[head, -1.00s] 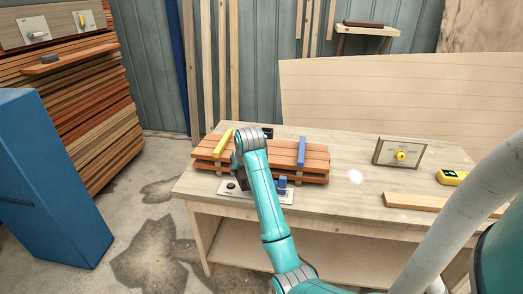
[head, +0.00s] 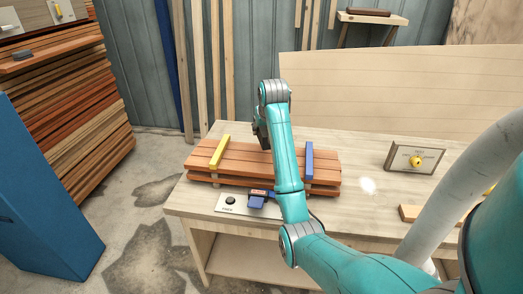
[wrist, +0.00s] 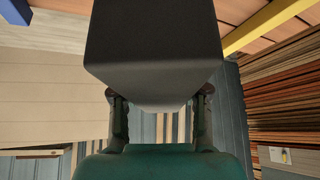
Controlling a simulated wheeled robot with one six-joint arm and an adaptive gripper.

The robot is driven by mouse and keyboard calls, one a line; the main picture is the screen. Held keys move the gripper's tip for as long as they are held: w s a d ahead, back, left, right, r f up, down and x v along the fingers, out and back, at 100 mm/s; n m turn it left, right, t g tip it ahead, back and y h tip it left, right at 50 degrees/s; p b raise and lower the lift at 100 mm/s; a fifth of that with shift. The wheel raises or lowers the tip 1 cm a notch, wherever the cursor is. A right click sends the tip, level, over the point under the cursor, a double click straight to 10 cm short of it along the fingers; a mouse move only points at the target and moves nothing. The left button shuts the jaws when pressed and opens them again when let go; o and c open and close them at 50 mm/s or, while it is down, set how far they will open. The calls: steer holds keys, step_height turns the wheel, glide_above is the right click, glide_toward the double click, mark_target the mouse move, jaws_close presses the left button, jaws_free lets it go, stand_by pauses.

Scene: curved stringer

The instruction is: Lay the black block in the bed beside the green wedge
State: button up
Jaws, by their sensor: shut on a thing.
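The black block (wrist: 155,45) fills the upper middle of the wrist view, dark grey-black with a flat face. My gripper (wrist: 160,100) is shut on it, one finger at each side. In the head view my gripper (head: 261,136) is a dark shape at the end of the raised arm, over the back of the plank stack; the block is hard to tell from it there. I cannot make out the green wedge or a bed in any view. My arm hides part of the stack.
The reddish plank stack (head: 255,160) lies on the workbench (head: 185,200), crossed by a yellow bar (head: 219,153) and a blue bar (head: 309,161). In front is a panel (head: 225,206) with a black knob and a blue part. A framed yellow knob (head: 416,161) stands right.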

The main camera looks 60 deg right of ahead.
mark_target(262, 152)
steer(key=shift+f, duration=4.3)
steer(key=o, duration=1.3)
steer(key=shift+f, duration=0.15)
